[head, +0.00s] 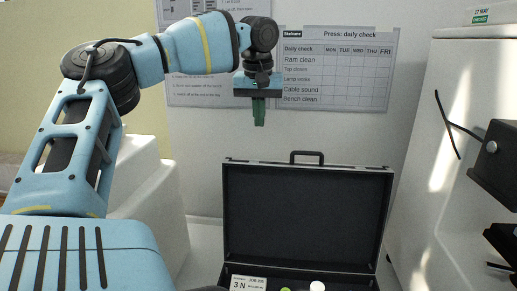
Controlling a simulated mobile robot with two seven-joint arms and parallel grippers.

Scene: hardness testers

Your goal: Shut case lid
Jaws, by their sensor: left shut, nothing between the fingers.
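The black case stands open at the lower middle of the head view. Its lid (305,214) is raised nearly upright, with a handle (307,156) on its top edge. Only the back strip of the case's base (345,279) shows at the bottom edge; the rest is out of frame. My left gripper (259,120) points down, shut and empty, above and a little left of the handle in the picture, apart from the lid. My right gripper is not in view.
A white card (248,283) and small round green and white items lie in the case base. A white machine (455,150) with a black block (496,160) and cable stands at the right. Charts (337,70) hang on the back wall. White housings (160,205) stand left of the case.

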